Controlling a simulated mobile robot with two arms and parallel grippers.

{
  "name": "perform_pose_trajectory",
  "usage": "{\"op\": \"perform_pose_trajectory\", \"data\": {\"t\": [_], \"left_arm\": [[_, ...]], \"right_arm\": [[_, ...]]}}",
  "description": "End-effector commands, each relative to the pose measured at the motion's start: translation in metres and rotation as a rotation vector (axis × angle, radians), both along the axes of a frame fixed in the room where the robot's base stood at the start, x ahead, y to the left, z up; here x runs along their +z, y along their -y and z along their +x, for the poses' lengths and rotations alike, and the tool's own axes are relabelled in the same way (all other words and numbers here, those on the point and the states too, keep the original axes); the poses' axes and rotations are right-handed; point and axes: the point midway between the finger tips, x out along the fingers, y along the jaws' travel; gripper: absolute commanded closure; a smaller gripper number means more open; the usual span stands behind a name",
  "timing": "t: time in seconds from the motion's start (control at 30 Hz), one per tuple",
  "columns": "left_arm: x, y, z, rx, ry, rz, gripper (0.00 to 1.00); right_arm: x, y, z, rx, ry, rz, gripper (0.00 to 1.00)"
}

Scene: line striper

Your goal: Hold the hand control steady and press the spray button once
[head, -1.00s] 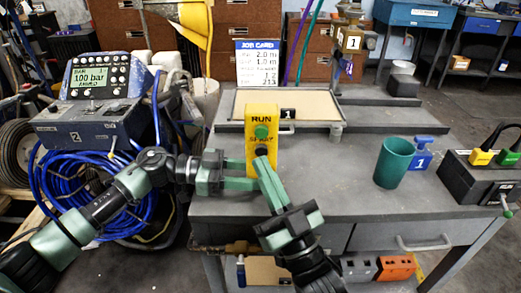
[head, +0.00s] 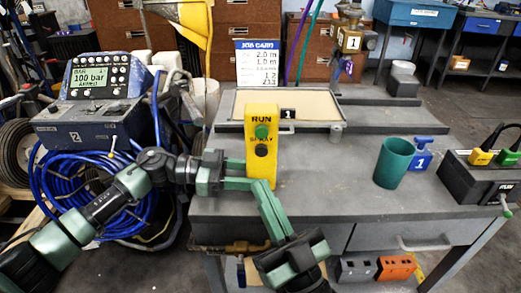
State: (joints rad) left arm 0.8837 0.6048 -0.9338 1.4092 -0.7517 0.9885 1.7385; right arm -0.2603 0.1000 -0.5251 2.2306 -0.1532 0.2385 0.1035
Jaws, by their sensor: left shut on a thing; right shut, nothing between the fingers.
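The yellow hand control (head: 263,171) stands upright on the grey bench top. It carries the word RUN above a green button (head: 262,131) and the word SPRAY above a black spray button (head: 261,150). My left gripper (head: 250,184) is shut on the hand control from its left side, low on the box. My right gripper (head: 263,188) is shut and empty, with its fingertips at the lower front of the hand control, below the spray button. I cannot tell whether those fingertips touch the box.
A blue machine (head: 90,125) with a 100 bar display stands at left, above coiled blue hose (head: 75,185). The bench centre is clear.

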Motion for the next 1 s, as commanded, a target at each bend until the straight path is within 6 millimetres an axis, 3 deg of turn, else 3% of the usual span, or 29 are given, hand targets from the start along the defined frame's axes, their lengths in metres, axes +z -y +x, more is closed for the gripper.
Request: {"op": "perform_pose_trajectory", "data": {"t": [0.47, 0.5, 0.57, 0.87, 1.0], "left_arm": [[0.0, 0.0, -0.0001, 0.0, 0.0, 0.0, 1.0], [0.0, 0.0, 0.0, 0.0, 0.0, 0.0, 0.47], [0.0, 0.0, 0.0, 0.0, 0.0, 0.0, 0.33], [0.0, -0.0004, 0.0001, 0.0, 0.0, 0.0, 0.33], [0.0006, -0.0095, 0.0007, 0.002, -0.001, 0.001, 0.33]], "right_arm": [[0.0001, 0.0001, 0.0004, 0.0, 0.0, 0.0, 1.0], [0.0001, 0.0001, 0.0004, 0.0, 0.0, 0.0, 1.0], [0.0001, 0.0001, 0.0004, 0.0, 0.0, 0.0, 1.0], [0.0002, 0.0001, 0.0004, 0.0, 0.001, 0.001, 1.0], [0.0002, 0.0001, 0.0004, 0.0, 0.0, 0.0, 1.0]]}}
